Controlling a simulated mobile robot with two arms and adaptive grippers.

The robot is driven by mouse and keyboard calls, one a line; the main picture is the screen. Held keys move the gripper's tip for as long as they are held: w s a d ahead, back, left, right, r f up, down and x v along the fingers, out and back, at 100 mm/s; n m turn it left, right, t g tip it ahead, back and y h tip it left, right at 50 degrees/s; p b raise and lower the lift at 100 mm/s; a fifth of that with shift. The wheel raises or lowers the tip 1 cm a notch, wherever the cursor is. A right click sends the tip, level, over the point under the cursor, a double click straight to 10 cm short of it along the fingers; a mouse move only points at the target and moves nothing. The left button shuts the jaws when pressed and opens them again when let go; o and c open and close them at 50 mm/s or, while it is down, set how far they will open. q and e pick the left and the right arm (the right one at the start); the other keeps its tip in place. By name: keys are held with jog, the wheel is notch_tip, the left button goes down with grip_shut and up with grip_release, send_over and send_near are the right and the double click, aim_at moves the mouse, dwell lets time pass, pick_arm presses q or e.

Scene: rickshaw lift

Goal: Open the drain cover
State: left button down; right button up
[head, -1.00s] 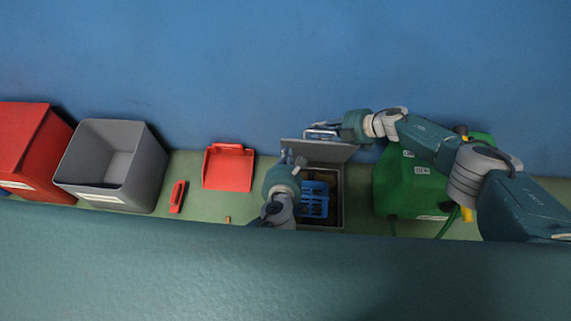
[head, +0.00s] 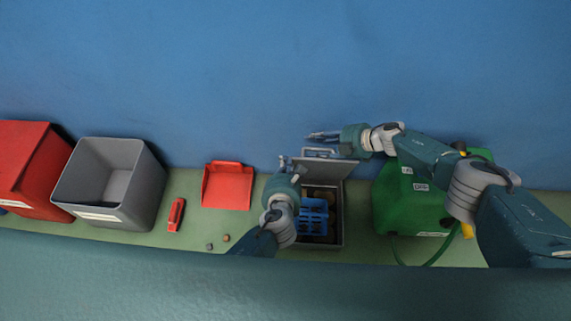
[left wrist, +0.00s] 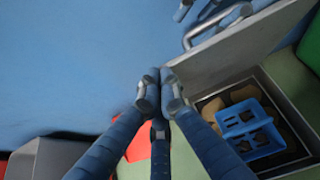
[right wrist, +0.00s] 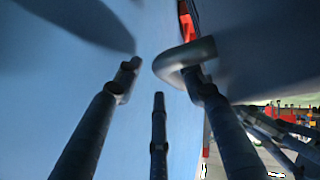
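The drain cover (head: 328,169) is a grey flat lid standing raised at the back of the drain box, with a metal handle (head: 318,153) on its upper part. The open drain (head: 340,215) below holds a blue basket (head: 314,216) with brown matter beside it. My left gripper (head: 284,163) is by the cover's left edge; in the left wrist view its fingertips (left wrist: 160,90) are together, with nothing visible between them. My right gripper (head: 318,135) is open, just above the handle. In the right wrist view the handle (right wrist: 183,56) curves close to one spread finger.
A green machine (head: 405,205) with a hose stands right of the drain. A red dustpan (head: 227,187), a red tool (head: 176,214) and small debris (head: 226,238) lie to the left. A grey bin (head: 130,200) and red bin (head: 28,165) stand farther left. A blue wall is behind.

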jog(key=shift+s+a+f, duration=0.25)
jog(key=shift+s+a, duration=0.05)
jog(key=shift+a, duration=0.05)
dwell(0.3)
jog(key=shift+d, duration=0.1)
